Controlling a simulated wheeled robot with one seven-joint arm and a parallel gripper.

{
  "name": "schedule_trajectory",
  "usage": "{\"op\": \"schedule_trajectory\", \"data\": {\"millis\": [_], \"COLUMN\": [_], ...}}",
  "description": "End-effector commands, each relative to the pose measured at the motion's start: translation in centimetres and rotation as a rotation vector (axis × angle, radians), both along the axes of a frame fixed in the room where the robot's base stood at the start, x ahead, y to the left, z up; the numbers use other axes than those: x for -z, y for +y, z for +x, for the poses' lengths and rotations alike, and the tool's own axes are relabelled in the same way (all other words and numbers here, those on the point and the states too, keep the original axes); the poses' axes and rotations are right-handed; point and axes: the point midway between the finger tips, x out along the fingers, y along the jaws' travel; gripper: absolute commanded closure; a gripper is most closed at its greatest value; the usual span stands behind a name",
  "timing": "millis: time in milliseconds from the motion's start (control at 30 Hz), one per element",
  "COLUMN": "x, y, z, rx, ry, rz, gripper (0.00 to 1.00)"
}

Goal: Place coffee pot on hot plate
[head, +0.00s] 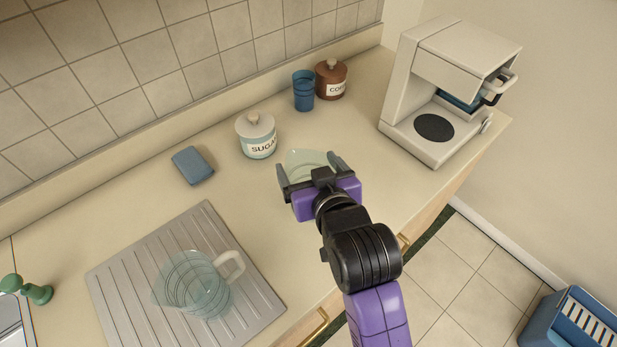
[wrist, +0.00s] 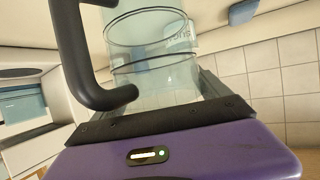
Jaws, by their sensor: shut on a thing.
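My gripper (head: 312,172) is over the middle of the counter, its two dark fingers on either side of a pale, clear glass vessel, which appears to be the coffee pot (head: 305,160). In the wrist view the coffee pot (wrist: 155,50) shows as a clear body with thin dark bands. A dark curved piece stands at its left; I cannot tell whether it is a handle or a finger. My arm hides much of the pot in the head view, and whether its base touches the counter is unclear. The hot plate (head: 433,127) is a bare black disc on the white coffee maker (head: 405,122) at right.
A sugar jar (head: 257,136), blue cup (head: 303,91) and brown jar (head: 331,80) stand along the wall. A blue sponge (head: 192,165) lies left. A glass pitcher (head: 195,285) sits on the ribbed drainboard (head: 250,285). Counter between pot and coffee maker is clear.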

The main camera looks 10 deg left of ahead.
Motion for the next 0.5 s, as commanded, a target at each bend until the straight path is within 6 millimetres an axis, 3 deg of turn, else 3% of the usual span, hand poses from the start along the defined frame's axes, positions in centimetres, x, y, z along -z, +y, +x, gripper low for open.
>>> {"op": "schedule_trajectory", "data": {"millis": [300,500], "x": [3.6,4.5], "y": [0.0,0.0], "z": [0.0,0.0], "rx": [-0.001,0.0], "ry": [0.001,-0.001], "rz": [0.0,0.002], "gripper": [0.84,0.84]}}
